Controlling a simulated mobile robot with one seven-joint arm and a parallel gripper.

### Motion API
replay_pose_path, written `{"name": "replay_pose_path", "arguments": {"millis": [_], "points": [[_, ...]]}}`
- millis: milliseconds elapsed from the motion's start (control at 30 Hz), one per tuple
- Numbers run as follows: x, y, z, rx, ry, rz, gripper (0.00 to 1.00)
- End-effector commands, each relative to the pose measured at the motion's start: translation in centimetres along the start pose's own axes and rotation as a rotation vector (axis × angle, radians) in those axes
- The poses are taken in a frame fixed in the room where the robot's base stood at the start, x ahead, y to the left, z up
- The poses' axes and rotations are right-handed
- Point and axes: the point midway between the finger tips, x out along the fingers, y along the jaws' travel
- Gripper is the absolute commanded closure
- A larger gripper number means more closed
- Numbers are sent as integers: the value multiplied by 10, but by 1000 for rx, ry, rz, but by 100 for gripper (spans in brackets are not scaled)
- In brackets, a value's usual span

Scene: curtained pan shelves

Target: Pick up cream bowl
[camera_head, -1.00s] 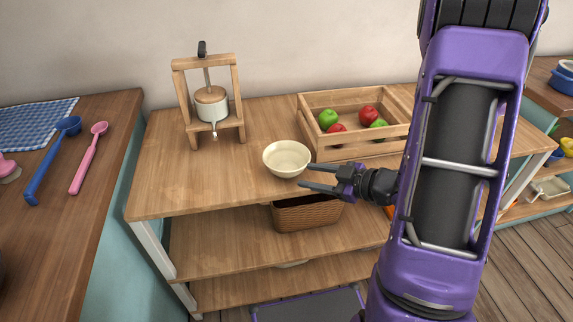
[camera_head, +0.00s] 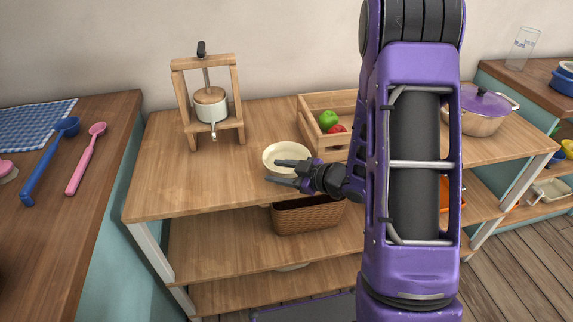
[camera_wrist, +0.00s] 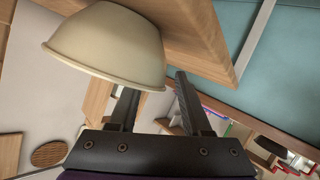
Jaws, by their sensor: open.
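The cream bowl (camera_head: 287,156) sits upright on the wooden shelf top, left of the fruit crate. In the head view my gripper (camera_head: 282,172) reaches in from the right, with its fingers at the bowl's front right side and partly covering it. In the wrist view the bowl (camera_wrist: 110,45) fills the upper left, and its rim overlaps the left finger. The right finger stands apart from the bowl. My gripper (camera_wrist: 155,95) is open, with nothing clearly between its fingers. I cannot tell whether a finger touches the bowl.
A wooden crate (camera_head: 312,142) with fruit is right of the bowl, partly hidden by my arm. A wooden press (camera_head: 213,105) stands behind left. A wicker basket (camera_head: 300,214) sits below, and a lidded pan (camera_head: 485,113) at right. The shelf top's left front is clear.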

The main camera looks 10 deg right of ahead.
Motion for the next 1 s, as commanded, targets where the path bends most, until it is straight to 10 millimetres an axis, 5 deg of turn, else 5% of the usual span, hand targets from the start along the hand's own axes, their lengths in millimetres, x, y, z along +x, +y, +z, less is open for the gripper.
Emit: {"name": "replay_pose_path", "arguments": {"millis": [67, 367, 1000], "points": [[0, 0, 0, 0, 0, 0, 51], [-1, 0, 0, 1, 0, 0, 100], [-1, -1, 2, 3, -3, -2, 100]]}}
